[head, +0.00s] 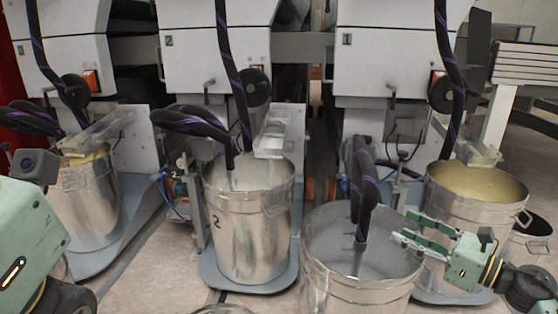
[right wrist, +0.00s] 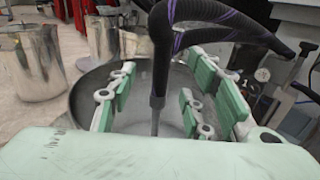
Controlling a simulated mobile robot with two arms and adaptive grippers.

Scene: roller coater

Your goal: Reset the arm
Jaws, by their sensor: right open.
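My right gripper (head: 402,226) is at the right of the head view, over the right rim of the front metal bucket (head: 330,290). Its green fingers are apart and hold nothing. The gripper also shows in the right wrist view (right wrist: 158,85). A black hose (head: 362,195) with purple stripes hangs down into the front bucket, left of the fingertips and apart from them.
Numbered machines (head: 215,60) stand along the back. A middle bucket (head: 245,235), a left bucket (head: 90,205) and a right bucket with yellowish contents (head: 465,215) stand before them. Hoses hang above the buckets. Some bare floor (head: 165,265) shows between the left and middle buckets.

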